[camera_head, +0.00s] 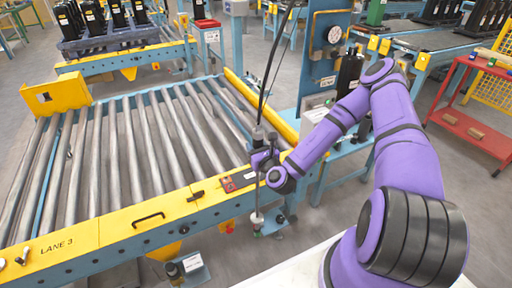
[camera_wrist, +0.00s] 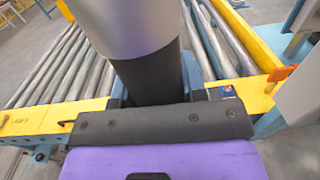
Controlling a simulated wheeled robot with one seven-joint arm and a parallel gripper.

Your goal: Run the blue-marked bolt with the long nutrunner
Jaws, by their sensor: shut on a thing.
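The long nutrunner (camera_head: 258,134) is upright at the near right corner of the roller conveyor, with a dark cable above it and a thin shaft reaching down in front of the yellow rail. My gripper (camera_head: 262,159) is shut on its dark body. In the wrist view the nutrunner (camera_wrist: 150,75) is a black cylinder with a silver upper part, between the jaws of my gripper (camera_wrist: 155,100). The lower end of the tool has a pale tip and a green spot near it. I see no blue-marked bolt in either view.
The roller conveyor (camera_head: 140,140) marked LANE 3 is bare, with a yellow front rail (camera_head: 115,228). A blue post (camera_head: 322,70) with a panel stands behind my gripper. Black units sit on far conveyors. A red cart (camera_head: 470,125) stands at right.

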